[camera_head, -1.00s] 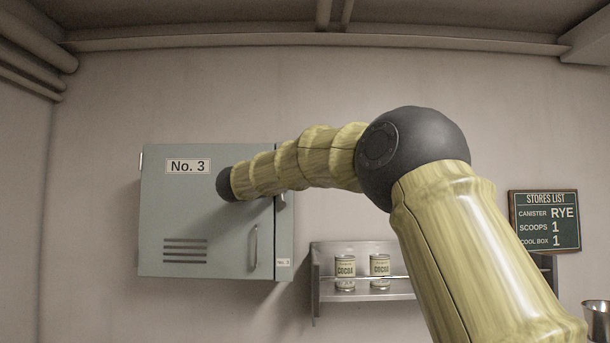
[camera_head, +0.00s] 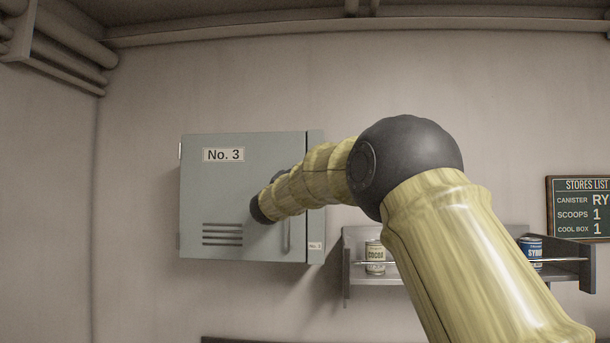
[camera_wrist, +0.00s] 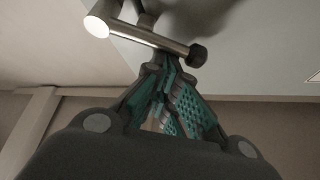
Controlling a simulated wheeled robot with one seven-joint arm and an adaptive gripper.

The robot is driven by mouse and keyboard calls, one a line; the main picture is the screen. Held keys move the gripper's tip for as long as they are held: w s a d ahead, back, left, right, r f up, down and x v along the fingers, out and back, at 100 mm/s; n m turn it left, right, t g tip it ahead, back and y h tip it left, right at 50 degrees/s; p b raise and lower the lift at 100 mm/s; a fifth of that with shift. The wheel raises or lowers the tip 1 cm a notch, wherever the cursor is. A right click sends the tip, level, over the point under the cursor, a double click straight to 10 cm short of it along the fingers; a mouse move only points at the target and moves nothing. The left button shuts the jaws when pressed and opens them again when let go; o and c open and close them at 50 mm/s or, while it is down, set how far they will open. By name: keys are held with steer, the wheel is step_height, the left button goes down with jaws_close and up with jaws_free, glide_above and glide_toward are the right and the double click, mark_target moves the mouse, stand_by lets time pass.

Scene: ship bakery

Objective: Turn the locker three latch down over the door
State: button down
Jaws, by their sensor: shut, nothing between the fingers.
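The No. 3 locker (camera_head: 215,185) is a grey-green wall cabinet with its door shut. Its upright door handle (camera_head: 288,238) shows partly below my arm. My arm hides the latch area in the head view. In the wrist view, a metal bar with a black end cap (camera_wrist: 150,36), apparently the latch lever, lies across the top, slanting down to the right in the picture. My gripper (camera_wrist: 168,62) has its teal fingers shut and empty, their tips just under the bar near the black cap. I cannot tell whether they touch it.
A wall shelf (camera_head: 365,280) to the right of the locker holds a cocoa tin (camera_head: 375,257) and a blue-labelled tin (camera_head: 531,252). A stores list board (camera_head: 578,208) hangs further right. Pipes (camera_head: 70,50) run at the upper left. The wall left of the locker is bare.

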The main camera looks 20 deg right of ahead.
steer(key=f+n+t+y+b, duration=0.1)
steer(key=n, duration=0.1)
steer(key=a+f+n+t+y+b, duration=0.1)
steer(key=n+y, duration=0.1)
steer(key=n, duration=0.1)
steer(key=w+a+f+n+t+y+b, duration=0.1)
steer(key=n, duration=0.2)
steer(key=shift+f+t, duration=0.1)
steer(key=shift+t, duration=0.3)
steer(key=shift+f, duration=0.1)
steer(key=shift+s, duration=0.1)
step_height(320, 180, up, 4)
steer(key=p, duration=0.2)
steer(key=b+v, duration=0.4)
steer(key=v, duration=0.6)
steer(key=shift+s+b, duration=0.4)
steer(key=shift+s, duration=0.05)
steer(key=shift+d, duration=0.1)
